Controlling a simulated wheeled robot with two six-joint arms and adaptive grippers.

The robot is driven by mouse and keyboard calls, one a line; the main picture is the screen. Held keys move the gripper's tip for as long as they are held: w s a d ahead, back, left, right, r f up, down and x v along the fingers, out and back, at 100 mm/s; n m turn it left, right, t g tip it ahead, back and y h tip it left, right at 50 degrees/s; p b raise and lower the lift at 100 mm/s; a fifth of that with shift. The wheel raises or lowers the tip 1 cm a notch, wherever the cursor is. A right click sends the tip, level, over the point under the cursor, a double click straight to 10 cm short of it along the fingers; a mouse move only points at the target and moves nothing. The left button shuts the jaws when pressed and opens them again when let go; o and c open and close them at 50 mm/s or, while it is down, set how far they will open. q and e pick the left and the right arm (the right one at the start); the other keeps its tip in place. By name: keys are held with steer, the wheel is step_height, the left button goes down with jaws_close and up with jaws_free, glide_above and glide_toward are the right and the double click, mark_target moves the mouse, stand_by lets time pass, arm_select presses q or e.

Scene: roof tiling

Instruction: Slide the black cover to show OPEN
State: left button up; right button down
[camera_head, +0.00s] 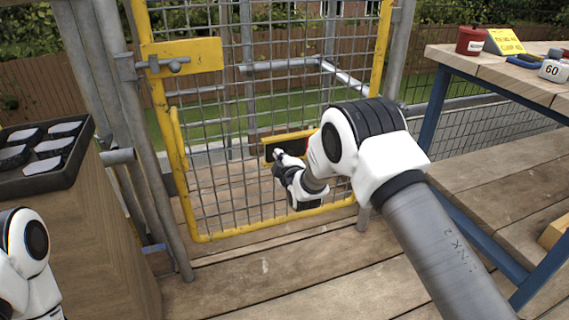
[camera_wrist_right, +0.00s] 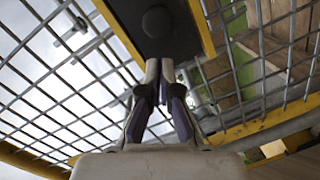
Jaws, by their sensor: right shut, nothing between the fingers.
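The black cover (camera_head: 270,150) sits in a yellow-edged frame (camera_head: 302,134) on the mesh gate, mostly hidden behind my right gripper (camera_head: 278,160). In the right wrist view the black cover (camera_wrist_right: 125,12) shows a round dark knob (camera_wrist_right: 157,22). My right gripper (camera_wrist_right: 166,66) is shut and empty, its fingertips close below the knob; whether they touch the cover I cannot tell. No lettering is visible on the frame. Only white links of my left arm show at the lower left of the head view; its gripper is not in view.
The yellow gate has a latch (camera_head: 175,64) at its upper left. A dark tray (camera_head: 42,160) of dark and grey pieces stands on a wooden cabinet at left. A workbench (camera_head: 490,75) at right holds a red tin (camera_head: 471,41) and a yellow sign (camera_head: 505,41).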

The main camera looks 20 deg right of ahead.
steer(key=shift+w+d+f, duration=0.15)
steer(key=shift+d+f, duration=0.2)
steer(key=shift+d, duration=0.45)
steer(key=shift+d, duration=0.3)
steer(key=d+p, duration=0.2)
steer(key=d, duration=1)
steer(key=shift+w+d, duration=0.2)
steer(key=shift+d, duration=0.15)
